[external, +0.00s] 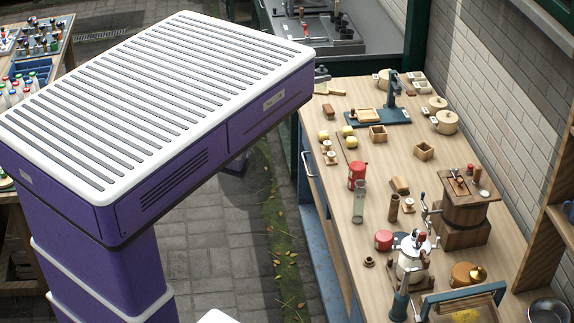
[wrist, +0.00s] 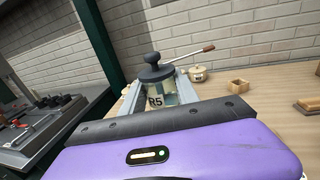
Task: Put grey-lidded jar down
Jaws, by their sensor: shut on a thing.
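The grey-lidded jar (wrist: 157,73) is in the middle of the wrist view, upright or nearly so, with a round knob on its lid and a label reading R5 on its clear body. My gripper (wrist: 160,92) is shut on it, one pale finger on each side. Its base is hidden behind the purple gripper housing, so I cannot tell whether it touches the bench. In the external view, a small grey-lidded jar (external: 321,73) peeks out beside my purple body and seems to be the same one. My gripper is hidden there.
The wooden bench (external: 375,175) holds a blue-based press (external: 377,117), cream pots (external: 445,121), small wooden boxes (external: 424,151), a red-lidded jar (external: 357,176) and a churn (external: 462,215). A wooden-handled tool (wrist: 190,54) shows behind the held jar. A brick wall (external: 492,80) backs the bench.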

